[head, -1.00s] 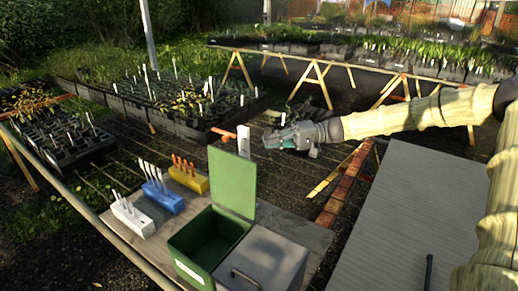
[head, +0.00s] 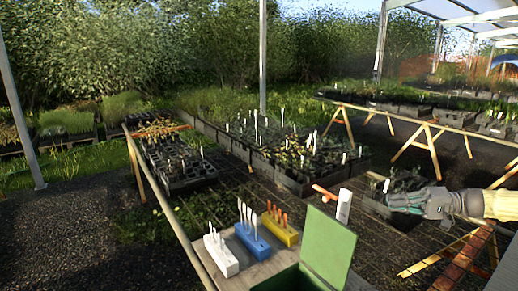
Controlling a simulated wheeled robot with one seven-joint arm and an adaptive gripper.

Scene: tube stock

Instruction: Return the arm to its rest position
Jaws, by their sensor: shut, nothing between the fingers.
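My gripper (head: 402,199) is at the right of the head view, on the end of my pale-sleeved arm. Its fingers point left and are shut with nothing seen between them. It hangs in the air to the right of a white upright piece (head: 343,206) with an orange bar (head: 326,193) beside it, apart from both. A white block (head: 220,255), a blue block (head: 252,240) and a yellow block (head: 280,229) stand on the table (head: 240,278). The white and blue blocks hold white sticks; the yellow holds orange ones.
A green bin (head: 290,281) with its lid (head: 328,246) raised stands at the table's front, cut off below. Mesh benches with black plant trays (head: 275,172) fill the middle. A thin post (head: 262,70) rises behind. Gravel (head: 80,225) lies open at left.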

